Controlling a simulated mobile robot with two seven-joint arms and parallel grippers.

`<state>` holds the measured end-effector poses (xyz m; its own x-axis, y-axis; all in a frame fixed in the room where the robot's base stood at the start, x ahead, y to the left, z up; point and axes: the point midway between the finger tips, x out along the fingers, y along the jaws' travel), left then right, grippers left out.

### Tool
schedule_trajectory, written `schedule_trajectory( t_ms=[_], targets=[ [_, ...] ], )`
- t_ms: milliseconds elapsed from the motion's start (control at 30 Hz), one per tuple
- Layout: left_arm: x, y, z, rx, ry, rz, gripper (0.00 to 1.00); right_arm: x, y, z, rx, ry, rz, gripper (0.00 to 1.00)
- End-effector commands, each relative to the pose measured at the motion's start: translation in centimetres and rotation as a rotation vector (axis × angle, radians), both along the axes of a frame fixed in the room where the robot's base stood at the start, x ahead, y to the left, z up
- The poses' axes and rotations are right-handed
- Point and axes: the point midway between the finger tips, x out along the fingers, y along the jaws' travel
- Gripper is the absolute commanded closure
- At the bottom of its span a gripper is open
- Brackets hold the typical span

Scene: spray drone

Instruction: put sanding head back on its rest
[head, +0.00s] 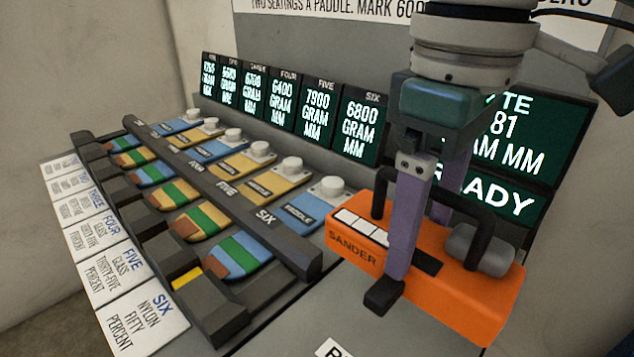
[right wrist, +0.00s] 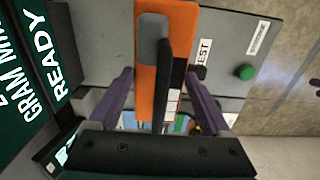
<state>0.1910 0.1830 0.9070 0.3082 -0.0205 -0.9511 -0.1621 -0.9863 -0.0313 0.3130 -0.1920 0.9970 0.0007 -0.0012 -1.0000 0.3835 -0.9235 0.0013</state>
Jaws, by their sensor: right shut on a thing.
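The sanding head (head: 440,285) is an orange block marked SANDER, with a black handle and a grey rounded part on top. My right gripper (head: 408,225) comes down from above with purple fingers straddling it and is shut on it. In the right wrist view the orange block (right wrist: 147,85) lies between the two fingers. A label, partly hidden and ending in EST (right wrist: 203,55), is on the grey bench beside it. I cannot tell whether the sander's underside touches the bench. My left gripper is not in view.
A rack of several blue and yellow paddles (head: 240,255) with white knobs is at the left. Lit displays (head: 360,120) stand behind it. A larger display (head: 545,150) is behind the sander. A green button (right wrist: 245,72) and bare bench surface show in the right wrist view.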

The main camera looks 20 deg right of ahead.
Motion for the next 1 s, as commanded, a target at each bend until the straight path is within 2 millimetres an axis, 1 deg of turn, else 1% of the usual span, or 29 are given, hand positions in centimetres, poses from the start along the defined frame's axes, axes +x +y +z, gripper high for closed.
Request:
schedule_trajectory(
  t_ms=[133,300,400,500,867,900,1000],
  targets=[
    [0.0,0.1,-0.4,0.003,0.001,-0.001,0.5,0.0,0.0,-1.2,0.0,0.0,0.0,1.0],
    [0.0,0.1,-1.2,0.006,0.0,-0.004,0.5,0.0,0.0,-4.4,0.0,0.001,0.0,1.0],
    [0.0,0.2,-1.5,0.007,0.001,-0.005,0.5,0.0,0.0,-5.7,0.001,0.0,0.0,1.0],
    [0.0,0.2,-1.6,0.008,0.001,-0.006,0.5,0.0,0.0,-6.1,0.0,-0.002,0.002,1.0],
    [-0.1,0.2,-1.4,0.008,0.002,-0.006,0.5,0.0,0.0,-6.3,0.0,-0.001,0.001,1.0],
    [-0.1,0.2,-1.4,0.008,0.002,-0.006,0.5,0.0,0.0,-6.4,0.0,0.0,0.001,0.15],
    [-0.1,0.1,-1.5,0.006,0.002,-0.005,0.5,0.0,0.0,-6.4,0.0,0.0,0.001,0.03]
  ],
)
